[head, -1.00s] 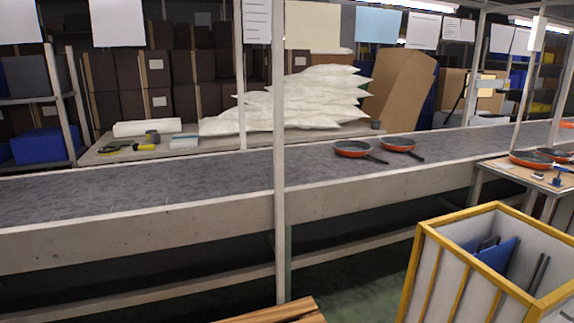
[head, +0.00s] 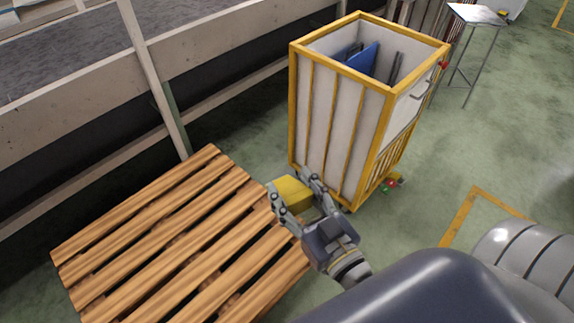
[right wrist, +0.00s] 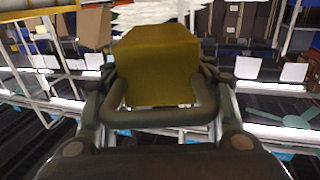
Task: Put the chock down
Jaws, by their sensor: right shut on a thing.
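The yellow chock (head: 291,193) is held in my right gripper (head: 292,197), with a finger on each side of it. In the head view it is over the right edge of the wooden pallet, close to the yellow-framed cart; its height above the floor is hard to tell. In the right wrist view the chock (right wrist: 158,65) fills the middle between the fingers of my right gripper (right wrist: 158,95). My left gripper is not in view.
A wooden slatted pallet (head: 165,243) lies at the lower left. The cart (head: 340,130) with yellow frame and white panels stands just beyond the gripper, with blue items inside. The conveyor (head: 80,85) runs along the upper left. Green floor (head: 440,165) is clear at the right.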

